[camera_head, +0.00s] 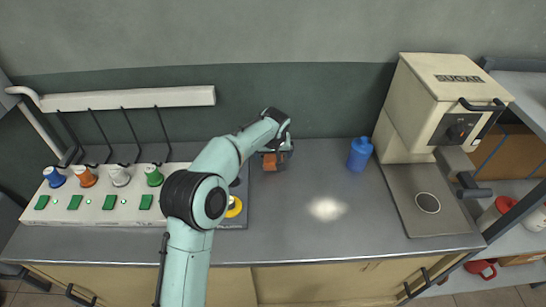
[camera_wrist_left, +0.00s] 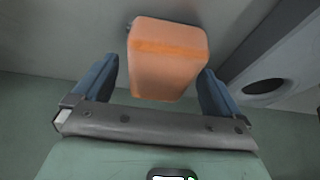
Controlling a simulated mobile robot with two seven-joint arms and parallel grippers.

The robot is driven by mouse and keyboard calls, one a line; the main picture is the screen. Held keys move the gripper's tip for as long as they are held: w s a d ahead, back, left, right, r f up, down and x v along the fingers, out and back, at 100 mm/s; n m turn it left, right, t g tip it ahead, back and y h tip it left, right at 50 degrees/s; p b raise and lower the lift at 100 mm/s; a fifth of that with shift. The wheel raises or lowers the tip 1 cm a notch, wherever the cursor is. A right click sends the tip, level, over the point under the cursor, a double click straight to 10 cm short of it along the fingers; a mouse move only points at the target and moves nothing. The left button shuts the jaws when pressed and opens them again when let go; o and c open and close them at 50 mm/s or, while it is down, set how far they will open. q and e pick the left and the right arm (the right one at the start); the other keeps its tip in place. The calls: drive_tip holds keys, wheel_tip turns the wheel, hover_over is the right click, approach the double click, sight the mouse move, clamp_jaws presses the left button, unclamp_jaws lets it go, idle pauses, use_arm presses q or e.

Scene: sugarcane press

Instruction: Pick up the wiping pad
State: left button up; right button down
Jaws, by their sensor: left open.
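In the head view a small part of the orange pad (camera_head: 269,162) shows at the end of my left arm, near the back of the grey counter. My left gripper (camera_head: 277,157) is open over the pad. In the left wrist view the two blue fingers of my left gripper (camera_wrist_left: 157,78) stand on either side of the pad's near end, with visible gaps. My right gripper is in neither view.
A blue cup (camera_head: 359,155) stands right of the pad. The cream sugar press (camera_head: 440,100) stands farther right. A panel with coloured knobs and green switches (camera_head: 100,203) is at left. A yellow round thing (camera_head: 234,207) is partly behind my arm. The counter's middle (camera_head: 310,185) is clear.

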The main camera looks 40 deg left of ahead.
use_arm(q)
drive_tip(key=shift+f, duration=0.25)
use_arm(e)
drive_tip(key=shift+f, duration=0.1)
use_arm(q)
drive_tip(key=c, duration=1.1)
drive_tip(key=shift+o, duration=0.2)
wheel_tip(320, 180, up, 20)
drive_tip(key=p, duration=0.6)
drive_tip(key=shift+r, duration=0.25)
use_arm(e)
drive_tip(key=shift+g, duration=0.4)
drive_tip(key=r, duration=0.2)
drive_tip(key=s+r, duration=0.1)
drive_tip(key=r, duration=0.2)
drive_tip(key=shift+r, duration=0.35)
use_arm(q)
drive_tip(key=shift+o, duration=0.7)
drive_tip(key=shift+s, duration=0.1)
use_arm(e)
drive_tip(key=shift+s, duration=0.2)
